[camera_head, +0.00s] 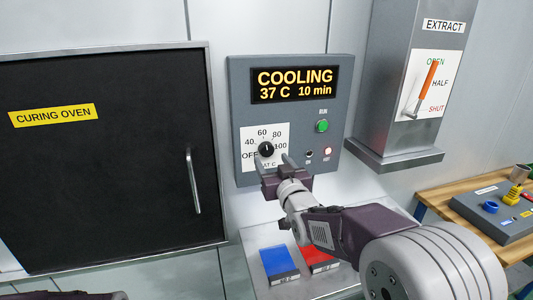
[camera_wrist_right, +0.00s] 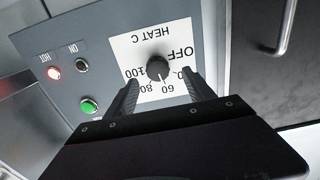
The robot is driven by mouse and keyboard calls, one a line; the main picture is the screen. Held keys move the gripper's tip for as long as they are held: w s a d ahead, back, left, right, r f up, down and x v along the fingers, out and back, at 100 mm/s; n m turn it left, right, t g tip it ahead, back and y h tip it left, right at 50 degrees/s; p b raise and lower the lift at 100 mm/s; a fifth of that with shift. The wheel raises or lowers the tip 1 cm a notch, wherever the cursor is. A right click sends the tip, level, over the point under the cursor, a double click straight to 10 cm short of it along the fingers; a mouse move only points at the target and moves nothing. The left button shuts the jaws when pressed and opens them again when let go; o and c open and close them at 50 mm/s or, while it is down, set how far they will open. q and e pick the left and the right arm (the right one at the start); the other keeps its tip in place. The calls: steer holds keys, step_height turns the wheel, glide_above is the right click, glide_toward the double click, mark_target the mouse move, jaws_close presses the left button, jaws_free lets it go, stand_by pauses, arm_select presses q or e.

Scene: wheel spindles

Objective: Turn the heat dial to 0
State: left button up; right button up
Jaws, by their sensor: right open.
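The heat dial (camera_head: 266,149) is a black round knob on a white plate on the grey control panel. Its plate reads OFF, 40, 60, 80 and 100; I see no 0. In the right wrist view the dial (camera_wrist_right: 158,68) appears upside down, its white mark toward about 60. My right gripper (camera_head: 273,163) is open just below and in front of the dial. In the wrist view its fingers (camera_wrist_right: 164,84) stand apart on either side of the knob, with nothing held. I cannot tell whether they touch the panel. My left gripper is not in view.
The panel display (camera_head: 292,84) reads COOLING, 37 C, 10 min. A green RUN button (camera_head: 322,126) and a lit HOT lamp (camera_head: 327,151) sit right of the dial. The curing oven door (camera_head: 110,180) is shut at left. An extract lever (camera_head: 427,85) is at right. Blue and red blocks (camera_head: 279,263) lie below.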

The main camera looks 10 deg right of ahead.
mark_target(268, 151)
steer(key=w, duration=0.3)
steer(key=w+p, duration=0.1)
steer(key=w, duration=0.1)
steer(key=shift+w+d, duration=0.1)
steer(key=shift+d, duration=0.15)
steer(key=shift+a, duration=0.2)
steer(key=shift+d+f, duration=0.1)
jaws_close()
steer(key=n+b, duration=0.1)
steer(key=b, duration=0.1)
steer(key=n+b, duration=0.1)
steer(key=n, duration=0.1)
steer(key=shift+f+n+b, duration=0.25)
steer(key=shift+n+b, duration=0.05)
steer(key=shift+b, duration=0.1)
steer(key=n+b, duration=0.5)
steer(key=n, duration=0.1)
steer(key=n+b, duration=0.6)
steer(key=shift+d+r+n, duration=0.1)
steer(key=shift+n, duration=0.2)
steer(key=shift+r+n+b, duration=0.2)
steer(key=shift+n+b, duration=0.8)
steer(key=shift+n, duration=0.8)
